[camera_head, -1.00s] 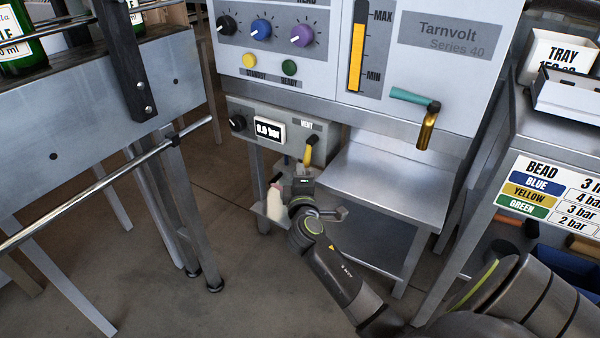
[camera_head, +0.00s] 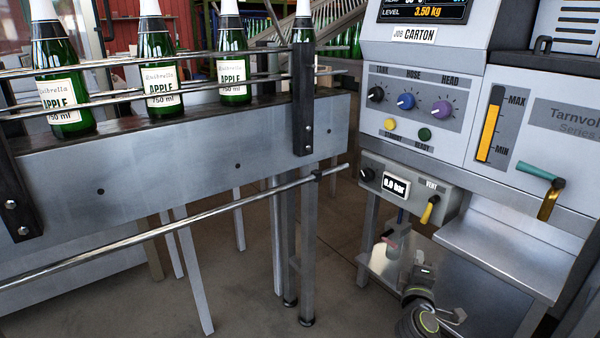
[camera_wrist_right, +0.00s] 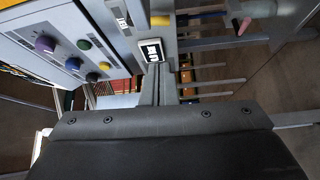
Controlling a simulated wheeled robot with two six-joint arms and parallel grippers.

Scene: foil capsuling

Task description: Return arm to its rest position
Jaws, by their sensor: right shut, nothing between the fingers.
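My right gripper (camera_head: 420,262) is low at the right in the head view, below the pressure panel (camera_head: 452,203) and its yellow vent lever (camera_head: 430,209). It is apart from the lever. In the wrist view its fingers (camera_wrist_right: 158,72) are together, with nothing between them, and the panel's display lies beyond them. My right arm comes up from the bottom edge. My left gripper is in neither view.
A grey machine (camera_head: 470,142) with knobs and a teal-handled tap (camera_head: 540,172) stands at the right, above a metal shelf (camera_head: 500,250). A conveyor (camera_head: 200,165) with green bottles (camera_head: 157,65) and guide rails fills the left. Floor is open below the conveyor.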

